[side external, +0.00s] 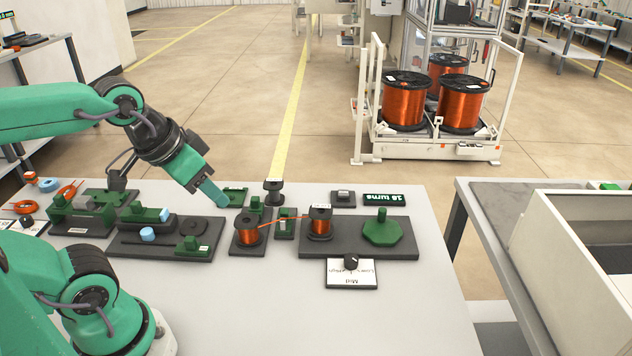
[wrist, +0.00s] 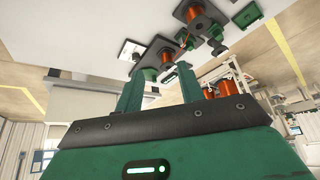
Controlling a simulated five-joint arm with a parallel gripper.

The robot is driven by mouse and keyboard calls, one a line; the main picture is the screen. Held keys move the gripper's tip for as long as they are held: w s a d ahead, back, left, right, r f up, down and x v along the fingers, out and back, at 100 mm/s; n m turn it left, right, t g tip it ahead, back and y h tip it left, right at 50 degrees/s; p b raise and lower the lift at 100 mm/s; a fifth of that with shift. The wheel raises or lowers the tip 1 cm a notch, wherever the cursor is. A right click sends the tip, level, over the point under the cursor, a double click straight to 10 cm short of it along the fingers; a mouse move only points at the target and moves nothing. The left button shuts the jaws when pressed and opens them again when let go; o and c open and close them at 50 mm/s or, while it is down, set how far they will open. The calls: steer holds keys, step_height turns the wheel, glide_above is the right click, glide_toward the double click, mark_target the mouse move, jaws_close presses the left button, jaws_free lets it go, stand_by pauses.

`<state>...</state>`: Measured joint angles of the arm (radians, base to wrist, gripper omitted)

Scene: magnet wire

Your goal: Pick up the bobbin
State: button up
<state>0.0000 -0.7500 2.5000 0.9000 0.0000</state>
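A small dark empty bobbin (side external: 273,191) stands upright near the back edge of the grey table. Two small bobbins wound with copper wire stand on dark bases, the left one (side external: 249,230) and the right one (side external: 320,222), with an orange wire running between them. My gripper (side external: 217,199) is above the table, left of the empty bobbin and apart from it, pointing down and to the right. In the wrist view my gripper (wrist: 160,70) shows two green fingers spread apart with nothing held between them. A copper bobbin (wrist: 195,36) shows beyond the fingers.
A green octagonal piece (side external: 382,231) is on the right base. A dial with a white card (side external: 352,272) is in front. Green fixtures (side external: 150,215) crowd the left. The table's front right is clear. Large copper spools (side external: 404,103) stand on a floor cart behind.

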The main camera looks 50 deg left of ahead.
steer(key=o, duration=0.5)
steer(key=shift+o, duration=0.2)
steer(key=shift+w, duration=0.15)
steer(key=m+g, duration=0.5)
steer(key=m, duration=0.5)
glide_above(321, 211)
steer(key=f, duration=1.1)
steer(key=shift+s, duration=0.25)
steer(key=shift+w+f+g, duration=0.3)
steer(key=shift+f, duration=1.4)
